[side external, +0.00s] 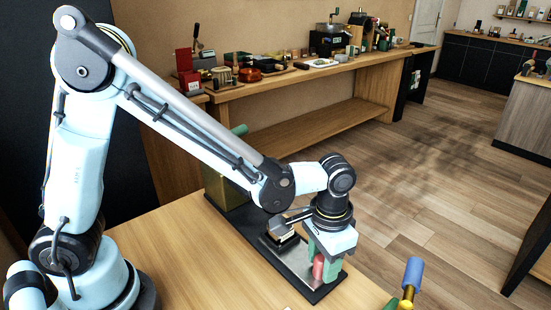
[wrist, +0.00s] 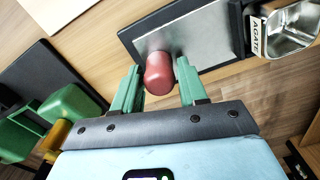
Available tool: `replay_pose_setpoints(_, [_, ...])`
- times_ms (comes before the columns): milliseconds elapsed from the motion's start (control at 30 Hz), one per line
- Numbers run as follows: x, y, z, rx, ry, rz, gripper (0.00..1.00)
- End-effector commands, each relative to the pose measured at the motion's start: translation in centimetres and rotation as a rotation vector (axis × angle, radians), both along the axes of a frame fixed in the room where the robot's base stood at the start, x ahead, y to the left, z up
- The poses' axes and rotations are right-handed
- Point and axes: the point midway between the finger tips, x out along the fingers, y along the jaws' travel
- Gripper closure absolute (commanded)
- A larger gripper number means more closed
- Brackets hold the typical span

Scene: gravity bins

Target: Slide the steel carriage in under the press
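The steel carriage (side external: 298,262) is a flat grey plate on a long black base on the wooden table. It lies at the near right end of that base, away from the press. A red knob (wrist: 158,74) stands at the carriage's edge; it also shows in the side view (side external: 318,267). My gripper (wrist: 159,72) has its green fingers on either side of the knob, with a narrow gap showing on each side. The press, a brass-coloured block (side external: 225,190), stands at the far left end of the base, partly hidden by my arm.
A metal dish marked AGATE (wrist: 290,28) sits beside the plate in the wrist view. A blue-handled tool (side external: 412,275) stands at the table's front right. A wooden bench (side external: 310,83) with several tools runs behind. The table's left middle is clear.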

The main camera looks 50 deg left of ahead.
Motion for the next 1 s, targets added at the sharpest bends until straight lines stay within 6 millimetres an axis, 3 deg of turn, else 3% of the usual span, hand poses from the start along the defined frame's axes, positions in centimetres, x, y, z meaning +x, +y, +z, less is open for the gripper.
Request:
replay_pose_setpoints(33, [0.0, 0.0, 0.0, 0.000, 0.000, 0.000, 0.66])
replay_pose_setpoints(267, [0.0, 0.0, 0.0, 0.000, 0.000, 0.000, 1.00])
replay_pose_setpoints(533, [0.1, 0.5, 0.0, -0.001, -0.002, 0.002, 1.00])
replay_pose_setpoints(900, [0.2, 9.0, 0.0, 0.001, -0.004, 0.010, 1.00])
replay_pose_setpoints(1000, [0.3, 10.5, 0.0, 0.002, -0.006, 0.006, 1.00])
